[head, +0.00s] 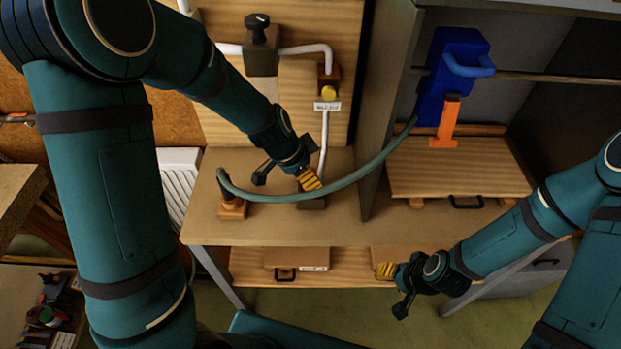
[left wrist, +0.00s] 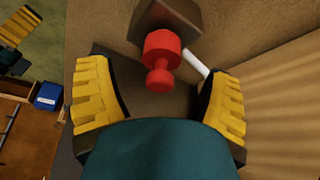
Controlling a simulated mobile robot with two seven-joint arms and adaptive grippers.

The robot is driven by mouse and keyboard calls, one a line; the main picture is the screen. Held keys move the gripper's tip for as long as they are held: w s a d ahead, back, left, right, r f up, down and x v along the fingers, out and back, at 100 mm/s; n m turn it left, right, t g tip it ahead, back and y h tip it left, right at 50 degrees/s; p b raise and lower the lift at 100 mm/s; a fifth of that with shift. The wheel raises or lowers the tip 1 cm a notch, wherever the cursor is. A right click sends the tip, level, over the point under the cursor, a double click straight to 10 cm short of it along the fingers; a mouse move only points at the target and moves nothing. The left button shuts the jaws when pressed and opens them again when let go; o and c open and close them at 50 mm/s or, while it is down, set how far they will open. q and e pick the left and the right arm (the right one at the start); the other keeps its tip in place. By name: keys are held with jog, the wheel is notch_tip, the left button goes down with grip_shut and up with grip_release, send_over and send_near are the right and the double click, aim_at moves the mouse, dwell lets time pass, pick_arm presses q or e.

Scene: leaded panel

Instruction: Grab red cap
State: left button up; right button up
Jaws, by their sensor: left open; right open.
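The red cap (left wrist: 161,57) shows in the left wrist view, attached to a dark brown block (left wrist: 172,20) with a white pipe beside it. It has a wide part and a narrower knob towards me. My left gripper (left wrist: 163,74) is open, with one yellow-padded finger on each side of the cap. I see gaps between the fingers and the cap. In the head view my left gripper (head: 287,181) is low at the wooden panel, above the bench, and hides the cap. My right gripper (head: 396,287) is open and empty, in front of the bench's front edge.
A green hose (head: 345,183) sags across the bench (head: 345,229), close to my left gripper. A white pipe (head: 324,130) runs down the panel below a yellow button (head: 328,93). A blue box (head: 452,80) with an orange lever (head: 446,122) stands at the right.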

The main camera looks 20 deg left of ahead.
pick_arm(q)
jog(key=x, duration=0.3)
jog(key=shift+w+f, duration=0.1)
jog(key=shift+f, duration=0.2)
jog(key=c, duration=1)
